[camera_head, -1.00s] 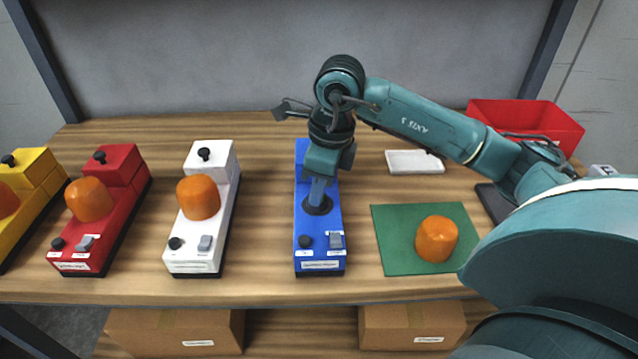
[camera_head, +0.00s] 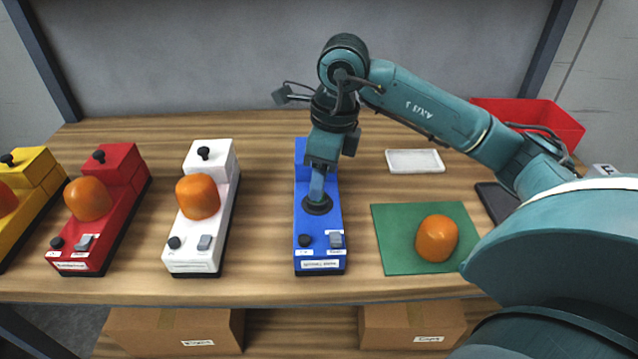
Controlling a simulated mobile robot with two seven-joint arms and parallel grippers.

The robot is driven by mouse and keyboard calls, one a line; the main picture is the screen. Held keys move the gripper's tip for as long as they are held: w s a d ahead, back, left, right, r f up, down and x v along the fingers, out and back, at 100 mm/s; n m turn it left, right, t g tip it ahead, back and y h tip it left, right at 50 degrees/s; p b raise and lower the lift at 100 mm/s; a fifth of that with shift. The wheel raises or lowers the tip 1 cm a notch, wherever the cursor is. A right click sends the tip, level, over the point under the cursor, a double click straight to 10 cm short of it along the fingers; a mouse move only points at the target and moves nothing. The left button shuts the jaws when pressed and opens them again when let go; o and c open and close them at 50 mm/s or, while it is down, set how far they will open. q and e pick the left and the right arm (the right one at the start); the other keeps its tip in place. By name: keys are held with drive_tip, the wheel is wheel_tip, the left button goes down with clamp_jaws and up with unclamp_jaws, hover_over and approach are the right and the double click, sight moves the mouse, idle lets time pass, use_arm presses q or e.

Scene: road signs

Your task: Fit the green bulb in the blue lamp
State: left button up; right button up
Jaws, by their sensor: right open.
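The blue lamp (camera_head: 306,256) stands at the middle of the table, with a dark round socket (camera_head: 317,206) on its top and no orange dome on it. My right gripper (camera_head: 317,192) points down just above this socket. It is open, and its fingers cover part of the lamp's back half. I cannot tell whether it touches the socket. I see no green bulb; anything inside the socket or between the fingers is hidden or too small to tell. An orange dome (camera_head: 436,238) lies on a green mat (camera_head: 395,255) to the right. My left gripper is not in view.
White (camera_head: 194,258), red (camera_head: 118,225) and yellow (camera_head: 38,177) lamps with orange domes stand to the left. A white tray (camera_head: 415,161), a dark flat object (camera_head: 495,200) and a red bin (camera_head: 530,113) are on the right. The table's front edge is close.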

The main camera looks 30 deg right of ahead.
sight(328, 206)
wheel_tip(328, 206, up, 10)
drive_tip(key=s, duration=0.1)
drive_tip(key=shift+d+p, duration=0.3)
drive_tip(key=shift+d, duration=0.15)
drive_tip(key=shift+r, duration=0.1)
drive_tip(key=shift+s, duration=0.1)
